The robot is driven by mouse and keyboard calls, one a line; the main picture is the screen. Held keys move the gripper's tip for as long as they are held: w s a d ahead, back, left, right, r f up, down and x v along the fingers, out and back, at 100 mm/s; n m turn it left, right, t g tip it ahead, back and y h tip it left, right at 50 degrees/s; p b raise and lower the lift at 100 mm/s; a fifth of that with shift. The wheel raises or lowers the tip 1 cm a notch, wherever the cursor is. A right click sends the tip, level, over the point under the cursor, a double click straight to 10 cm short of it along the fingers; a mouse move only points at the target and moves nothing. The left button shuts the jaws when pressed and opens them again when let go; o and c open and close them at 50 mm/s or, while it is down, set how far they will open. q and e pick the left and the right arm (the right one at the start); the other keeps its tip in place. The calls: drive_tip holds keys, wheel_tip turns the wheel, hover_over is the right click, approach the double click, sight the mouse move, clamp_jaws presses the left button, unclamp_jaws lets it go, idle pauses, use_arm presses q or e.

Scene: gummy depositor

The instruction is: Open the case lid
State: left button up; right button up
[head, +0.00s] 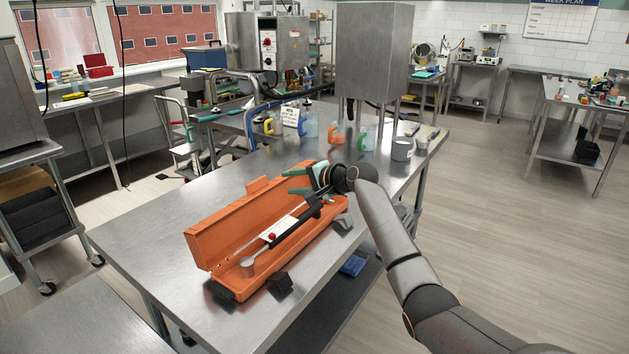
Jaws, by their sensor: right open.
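The orange case (228,283) lies lengthwise on the steel table. Its lid (222,232) stands raised along the far long side, so the case is open. A long tool (283,232) with a white body, a red spot, a black grip and a round metal end lies in the case. My right gripper (287,182) is at the far right end of the case, by the lid's upper edge. Its green fingers are apart with nothing between them. I cannot tell whether a finger touches the lid. My right wrist hides part of the case's far end. My left gripper is not in view.
Clear jugs with yellow, orange and blue handles (335,133) and a grey mug (402,149) stand beyond the case. A steel hopper (374,55) rises behind them. A small black block (280,283) sits at the case's near side. The table's (140,240) left part is clear.

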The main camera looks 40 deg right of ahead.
drive_tip(key=v, duration=0.8)
drive_tip(key=shift+b, duration=0.3)
